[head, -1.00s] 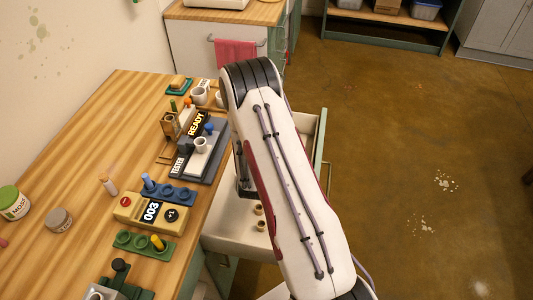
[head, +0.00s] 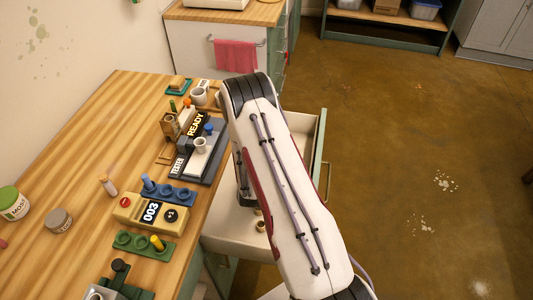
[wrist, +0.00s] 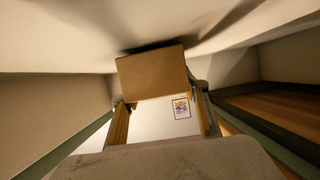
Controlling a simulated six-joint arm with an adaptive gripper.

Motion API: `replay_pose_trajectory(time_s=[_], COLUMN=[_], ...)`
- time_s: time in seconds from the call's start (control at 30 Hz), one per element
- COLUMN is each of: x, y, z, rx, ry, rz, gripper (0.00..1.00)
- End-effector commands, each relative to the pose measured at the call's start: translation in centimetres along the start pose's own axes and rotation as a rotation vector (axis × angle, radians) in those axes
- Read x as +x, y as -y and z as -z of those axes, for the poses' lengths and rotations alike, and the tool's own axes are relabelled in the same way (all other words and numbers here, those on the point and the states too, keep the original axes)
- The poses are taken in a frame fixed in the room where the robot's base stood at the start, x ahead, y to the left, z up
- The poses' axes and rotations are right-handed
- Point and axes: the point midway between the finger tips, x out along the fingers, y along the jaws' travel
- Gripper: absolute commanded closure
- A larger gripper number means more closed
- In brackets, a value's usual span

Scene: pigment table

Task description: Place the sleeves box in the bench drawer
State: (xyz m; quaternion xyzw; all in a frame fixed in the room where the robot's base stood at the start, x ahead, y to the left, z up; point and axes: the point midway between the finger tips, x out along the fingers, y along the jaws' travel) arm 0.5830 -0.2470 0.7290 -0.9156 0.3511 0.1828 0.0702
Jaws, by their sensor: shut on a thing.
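The sleeves box (wrist: 152,73), plain brown cardboard, sits between the two fingers of my gripper (wrist: 160,104) in the wrist view. My gripper is shut on it. The box is inside the open bench drawer, close to its pale floor, with a dark shadow along its edge; I cannot tell whether it touches. In the head view the bench drawer (head: 225,233) is pulled out to the right of the bench. My arm hides the box and most of the drawer's middle there.
The wooden bench (head: 75,130) carries a tester (head: 207,158), a yellow 003 device (head: 150,212), a green holder (head: 145,246) and jars. Small tan pieces (head: 260,226) lie in the drawer beside my arm. Drawer walls (wrist: 55,110) stand close around my gripper.

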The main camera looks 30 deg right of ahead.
Motion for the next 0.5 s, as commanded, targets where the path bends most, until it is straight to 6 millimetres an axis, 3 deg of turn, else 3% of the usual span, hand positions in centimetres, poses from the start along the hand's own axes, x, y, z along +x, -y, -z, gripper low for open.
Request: replay_pose_trajectory(time_s=[0.5], x=[0.21], y=[-0.01], z=[-0.52], rx=[0.000], ry=[-0.001], rz=[0.000], gripper=[0.83])
